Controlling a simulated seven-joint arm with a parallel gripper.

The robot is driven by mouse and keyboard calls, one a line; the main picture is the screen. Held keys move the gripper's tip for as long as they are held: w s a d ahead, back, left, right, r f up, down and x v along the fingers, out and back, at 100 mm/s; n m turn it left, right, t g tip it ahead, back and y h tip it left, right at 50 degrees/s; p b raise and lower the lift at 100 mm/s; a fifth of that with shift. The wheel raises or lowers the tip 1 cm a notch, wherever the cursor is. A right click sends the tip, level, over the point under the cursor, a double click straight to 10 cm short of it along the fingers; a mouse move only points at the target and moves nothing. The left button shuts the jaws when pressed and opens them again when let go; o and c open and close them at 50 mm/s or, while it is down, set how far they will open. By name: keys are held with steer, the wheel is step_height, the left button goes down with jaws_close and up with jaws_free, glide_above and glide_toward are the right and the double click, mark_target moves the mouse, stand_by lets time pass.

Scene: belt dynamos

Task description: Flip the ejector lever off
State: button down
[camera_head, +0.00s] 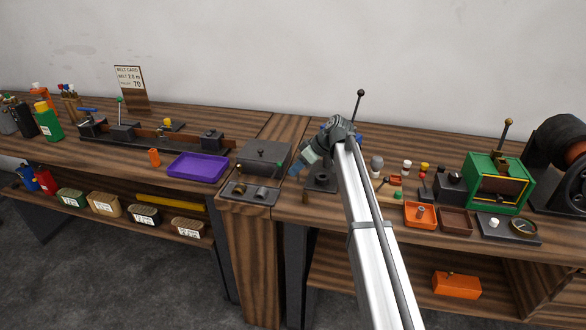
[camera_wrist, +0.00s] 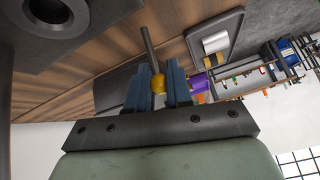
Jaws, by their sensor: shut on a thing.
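I cannot tell from the frames whether this rod and ball are the ejector lever, or what the rod joins. In the head view, my gripper (camera_head: 296,171) hangs low over the bench, just right of the dark grey box (camera_head: 266,155). The ball and rod are not clear there, and my arm hides part of the bench behind it.
A dark block with a round hole (camera_head: 321,180) stands right of the gripper; it looms close in the wrist view (camera_wrist: 58,12). A grey tray with metal cylinders (camera_head: 236,197) lies to the left. A black-knobbed lever (camera_head: 360,94) rises behind my arm. The green machine (camera_head: 497,184) stands right.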

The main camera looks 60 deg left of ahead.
steer(key=shift+w+d+g+y, duration=0.5)
steer(key=shift+g+y, duration=0.3)
steer(key=shift+y, duration=0.1)
steer(key=c, duration=1.1)
jaws_free()
steer(key=shift+o, duration=0.2)
steer(key=v, duration=1.4)
steer(key=shift+a+f, duration=0.1)
